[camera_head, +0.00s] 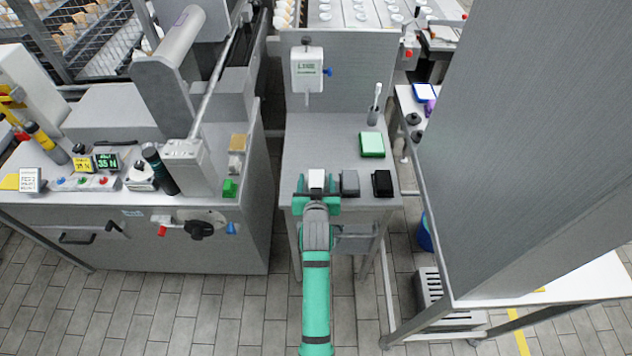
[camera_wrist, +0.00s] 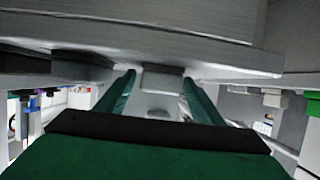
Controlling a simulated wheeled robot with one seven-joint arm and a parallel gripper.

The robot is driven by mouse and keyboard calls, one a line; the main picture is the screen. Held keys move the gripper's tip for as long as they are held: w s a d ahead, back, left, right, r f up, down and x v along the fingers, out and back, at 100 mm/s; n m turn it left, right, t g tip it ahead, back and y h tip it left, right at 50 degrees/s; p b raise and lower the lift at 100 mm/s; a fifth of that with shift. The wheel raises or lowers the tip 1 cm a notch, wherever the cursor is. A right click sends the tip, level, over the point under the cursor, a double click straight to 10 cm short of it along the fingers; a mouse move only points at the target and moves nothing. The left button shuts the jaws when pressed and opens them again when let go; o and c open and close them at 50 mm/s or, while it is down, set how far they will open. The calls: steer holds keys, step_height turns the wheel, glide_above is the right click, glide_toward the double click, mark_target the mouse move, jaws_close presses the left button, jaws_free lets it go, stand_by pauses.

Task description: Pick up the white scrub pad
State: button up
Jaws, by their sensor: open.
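The white scrub pad (camera_head: 316,179) is at the front left of the grey metal table (camera_head: 335,150), at the left end of a row of pads. My gripper (camera_head: 316,188) is open at the table's front edge, with one green finger on each side of the white pad in the head view. I cannot tell whether the fingers touch it. In the wrist view, the two green fingers (camera_wrist: 158,88) stand apart. A pale grey block (camera_wrist: 162,78) shows between their tips; I cannot tell whether it is the pad.
A grey pad (camera_head: 350,183) and a black pad (camera_head: 382,184) lie close to the right. A green-and-white block (camera_head: 372,144) and a brush holder (camera_head: 374,115) are farther back. A label dispenser (camera_head: 307,70) stands at the back. The table's middle left is clear.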

steer(key=shift+w+f, duration=0.1)
steer(key=shift+w, duration=0.15)
steer(key=c, duration=1.1)
